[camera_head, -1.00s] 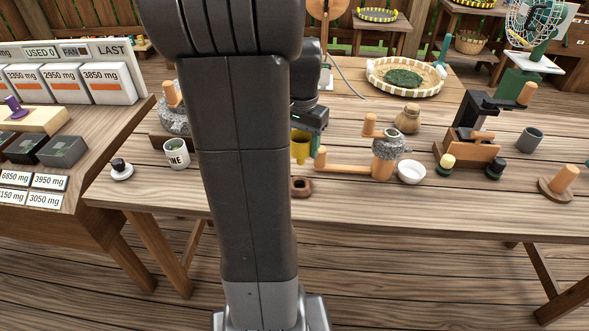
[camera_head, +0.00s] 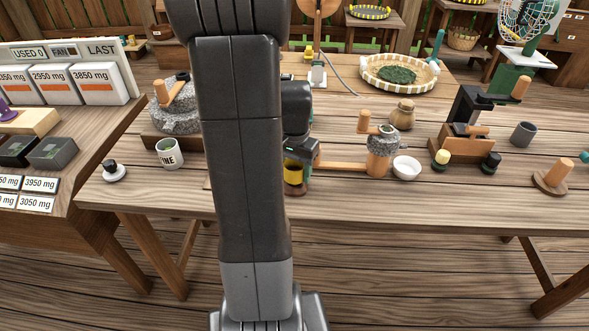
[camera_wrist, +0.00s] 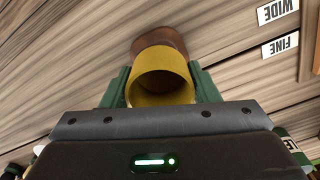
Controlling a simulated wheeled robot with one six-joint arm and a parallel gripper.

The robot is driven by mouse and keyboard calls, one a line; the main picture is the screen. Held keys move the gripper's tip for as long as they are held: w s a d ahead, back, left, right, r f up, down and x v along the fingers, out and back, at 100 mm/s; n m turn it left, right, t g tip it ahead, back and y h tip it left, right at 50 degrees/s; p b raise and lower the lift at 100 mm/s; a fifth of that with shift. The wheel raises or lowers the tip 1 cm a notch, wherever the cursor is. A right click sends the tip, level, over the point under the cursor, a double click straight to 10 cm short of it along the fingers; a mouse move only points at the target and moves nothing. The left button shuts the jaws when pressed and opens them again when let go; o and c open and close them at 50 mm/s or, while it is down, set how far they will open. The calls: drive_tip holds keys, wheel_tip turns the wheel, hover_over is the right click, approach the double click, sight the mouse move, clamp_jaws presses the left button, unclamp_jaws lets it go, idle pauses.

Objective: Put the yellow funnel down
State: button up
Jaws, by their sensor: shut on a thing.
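The yellow funnel (camera_head: 292,172) is seen just right of my arm, partly hidden by the arm and gripper. In the wrist view the yellow funnel (camera_wrist: 161,90) sits between the green fingers of my gripper (camera_wrist: 160,84), which is shut on it. A small brown round holder (camera_head: 295,189) is directly below the funnel on the table. It also shows in the wrist view as a brown rim (camera_wrist: 158,38) just beyond the funnel. The funnel appears in line with the holder; whether it touches or sits in it I cannot tell.
A hand grinder (camera_head: 381,150) with a wooden handle and a white bowl (camera_head: 407,167) stand to the right. The table front right of the holder is clear.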

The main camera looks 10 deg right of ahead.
drive_tip(key=shift+f, duration=0.2)
drive_tip(key=o, duration=1.1)
drive_tip(key=shift+c, duration=0.2)
drive_tip(key=shift+r, duration=0.1)
wheel_tip(320, 180, up, 12)
drive_tip(key=p, duration=0.1)
drive_tip(key=shift+r, duration=0.15)
